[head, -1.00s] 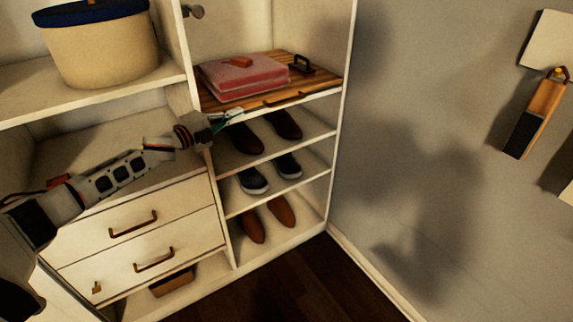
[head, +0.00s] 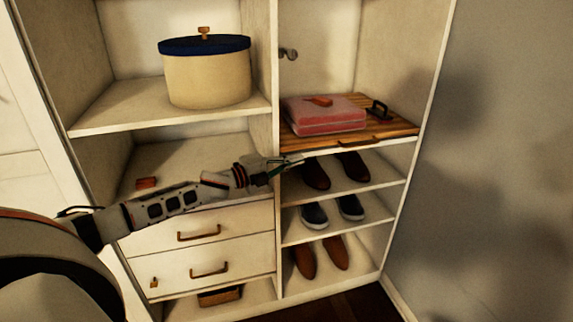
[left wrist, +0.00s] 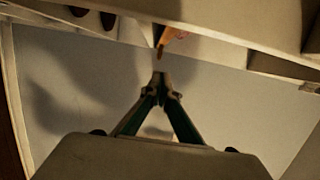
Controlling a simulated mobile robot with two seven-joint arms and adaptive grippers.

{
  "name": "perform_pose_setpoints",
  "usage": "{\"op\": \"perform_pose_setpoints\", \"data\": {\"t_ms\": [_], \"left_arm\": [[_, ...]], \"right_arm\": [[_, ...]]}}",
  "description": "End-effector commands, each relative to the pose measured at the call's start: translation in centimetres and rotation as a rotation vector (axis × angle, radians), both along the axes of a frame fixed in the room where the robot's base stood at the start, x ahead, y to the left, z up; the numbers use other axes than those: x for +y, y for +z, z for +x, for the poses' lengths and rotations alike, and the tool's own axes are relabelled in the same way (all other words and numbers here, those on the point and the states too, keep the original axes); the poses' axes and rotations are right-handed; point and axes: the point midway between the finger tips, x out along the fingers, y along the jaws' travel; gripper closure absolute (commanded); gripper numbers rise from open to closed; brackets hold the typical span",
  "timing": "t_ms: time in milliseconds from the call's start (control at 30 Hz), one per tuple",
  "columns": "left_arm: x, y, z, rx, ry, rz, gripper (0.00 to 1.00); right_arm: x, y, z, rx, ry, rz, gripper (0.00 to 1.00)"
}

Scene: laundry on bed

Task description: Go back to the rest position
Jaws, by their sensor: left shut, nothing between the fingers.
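My left arm reaches in from the left in the head view. My left gripper (head: 288,162) is in front of the wardrobe's middle divider, just below the wooden board's level and left of the top pair of shoes. It is shut and empty. In the left wrist view its fingertips (left wrist: 161,80) meet, with a plain grey surface behind them. My right gripper is not in view.
The open wardrobe has a round box (head: 207,80) with a blue lid, two drawers (head: 200,235), a red folded item (head: 323,115) on a wooden board (head: 385,128), and shoe shelves (head: 345,187). A grey wall (head: 500,180) stands at right.

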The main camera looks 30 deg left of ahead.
Motion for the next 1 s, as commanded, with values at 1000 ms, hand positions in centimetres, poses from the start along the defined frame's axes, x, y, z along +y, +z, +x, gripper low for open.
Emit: {"op": "perform_pose_setpoints", "data": {"t_ms": [1000], "left_arm": [[-10.5,-16.3,-11.8,0.342,0.071,-0.416,1.00]], "right_arm": [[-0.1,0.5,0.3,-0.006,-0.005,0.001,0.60]]}}
